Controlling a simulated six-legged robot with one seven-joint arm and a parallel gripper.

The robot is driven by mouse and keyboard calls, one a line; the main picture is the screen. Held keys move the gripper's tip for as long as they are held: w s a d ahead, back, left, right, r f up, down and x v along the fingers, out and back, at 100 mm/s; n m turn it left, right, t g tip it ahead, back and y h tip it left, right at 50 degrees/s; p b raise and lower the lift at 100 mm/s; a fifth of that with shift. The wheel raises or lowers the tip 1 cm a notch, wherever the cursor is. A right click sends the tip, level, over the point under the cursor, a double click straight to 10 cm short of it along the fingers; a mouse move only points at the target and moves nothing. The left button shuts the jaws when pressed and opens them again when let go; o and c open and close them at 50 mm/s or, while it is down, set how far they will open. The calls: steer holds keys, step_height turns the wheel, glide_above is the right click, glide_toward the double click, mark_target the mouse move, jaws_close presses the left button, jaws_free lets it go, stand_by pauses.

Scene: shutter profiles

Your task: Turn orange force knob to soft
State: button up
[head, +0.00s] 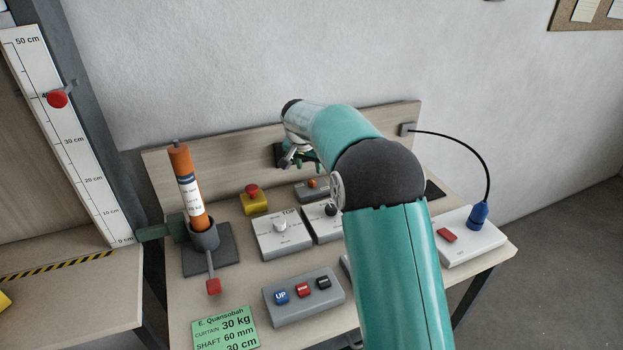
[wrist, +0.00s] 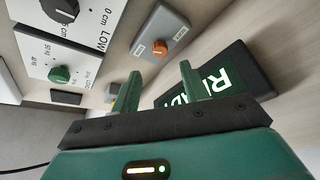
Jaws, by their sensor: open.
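The orange force knob (wrist: 159,48) sits on a small grey box (wrist: 150,22) with a white label on each side; the label words are too small to read surely. The knob also shows in the head view (head: 312,183), on its box (head: 303,194) near the back of the bench. My gripper (wrist: 160,70) is open and empty, its two green fingers apart. In the wrist view the knob appears beyond the fingertips, roughly between them, and I see no contact. In the head view my gripper (head: 299,158) is above and behind the knob, partly hidden by my arm.
A lit green display (wrist: 208,88) lies beside the fingers. A black knob (wrist: 62,8) and a green knob (wrist: 60,74) are on white panels nearby. The head view shows a red stop button (head: 252,190), a button box (head: 300,303) and an orange cylinder (head: 186,185) upright in a holder.

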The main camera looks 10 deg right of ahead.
mark_target(312, 181)
steer(key=x, duration=0.8)
steer(key=shift+r, duration=0.1)
jaws_close()
